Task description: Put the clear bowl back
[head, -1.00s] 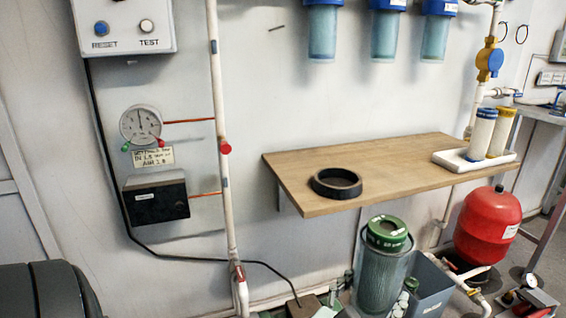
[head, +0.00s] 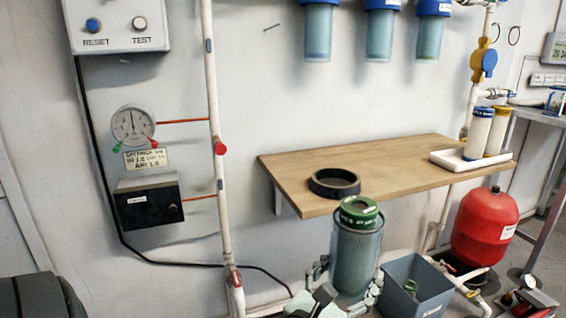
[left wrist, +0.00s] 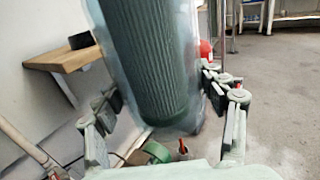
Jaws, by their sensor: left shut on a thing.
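The clear bowl (head: 357,262) is a tall see-through cylinder with a ribbed green-grey cartridge inside and a green ring-shaped top (head: 360,211). It stands roughly upright in the air, in front of the shelf's front edge. My left gripper (head: 347,284) is shut on its lower part, with fingers on both sides. In the left wrist view the bowl (left wrist: 150,65) fills the middle between the fingers; its top is out of that view. My right gripper is in neither view.
A wooden shelf (head: 400,165) carries a black ring (head: 334,183) and a white tray (head: 470,162) with two cartridges. Blue-capped filter housings (head: 379,30) hang above. A grey bin (head: 415,285) and a red tank (head: 484,228) stand below right. A white pipe (head: 214,110) runs at left.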

